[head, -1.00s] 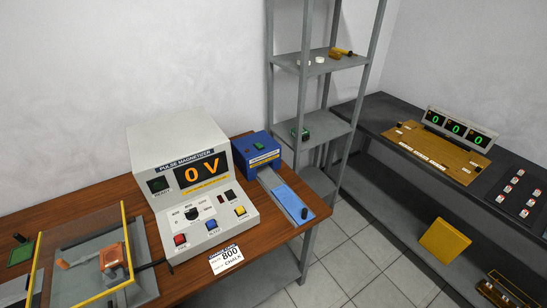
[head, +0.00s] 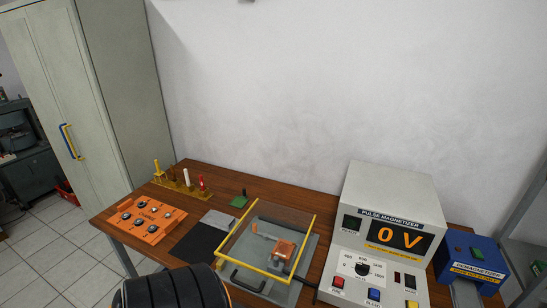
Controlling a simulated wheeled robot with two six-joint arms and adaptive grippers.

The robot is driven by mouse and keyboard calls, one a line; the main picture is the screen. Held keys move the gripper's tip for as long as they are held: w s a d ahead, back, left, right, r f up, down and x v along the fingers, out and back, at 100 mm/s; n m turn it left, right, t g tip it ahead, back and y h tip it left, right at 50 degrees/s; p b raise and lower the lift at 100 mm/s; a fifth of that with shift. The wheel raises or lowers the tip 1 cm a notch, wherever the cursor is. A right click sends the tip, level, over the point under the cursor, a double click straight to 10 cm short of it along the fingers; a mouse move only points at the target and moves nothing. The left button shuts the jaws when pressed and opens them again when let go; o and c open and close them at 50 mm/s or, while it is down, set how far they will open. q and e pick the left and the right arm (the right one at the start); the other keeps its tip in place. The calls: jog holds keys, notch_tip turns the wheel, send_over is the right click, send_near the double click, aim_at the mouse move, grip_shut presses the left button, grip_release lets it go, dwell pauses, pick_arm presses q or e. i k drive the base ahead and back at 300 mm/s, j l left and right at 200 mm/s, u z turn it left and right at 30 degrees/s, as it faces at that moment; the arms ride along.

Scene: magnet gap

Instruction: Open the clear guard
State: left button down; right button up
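The clear guard (head: 229,237) is a see-through cover with a yellow frame, on the brown bench left of the pulse magnetizer. It stands over a grey fixture (head: 300,262). A black bar handle (head: 247,279) shows at the front of the guard and fixture. I cannot tell for sure whether the guard is fully down. Neither of my grippers is in view.
The pulse magnetizer (head: 385,235), reading 0 V, stands close on the right, with a blue demagnetizer (head: 470,258) beyond. To the left are a dark mat (head: 200,243), an orange tray (head: 147,219) and a rack of upright tools (head: 183,187). A cabinet (head: 95,90) stands at far left.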

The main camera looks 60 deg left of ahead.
aim_at(302, 256)
jog(key=u, duration=2)
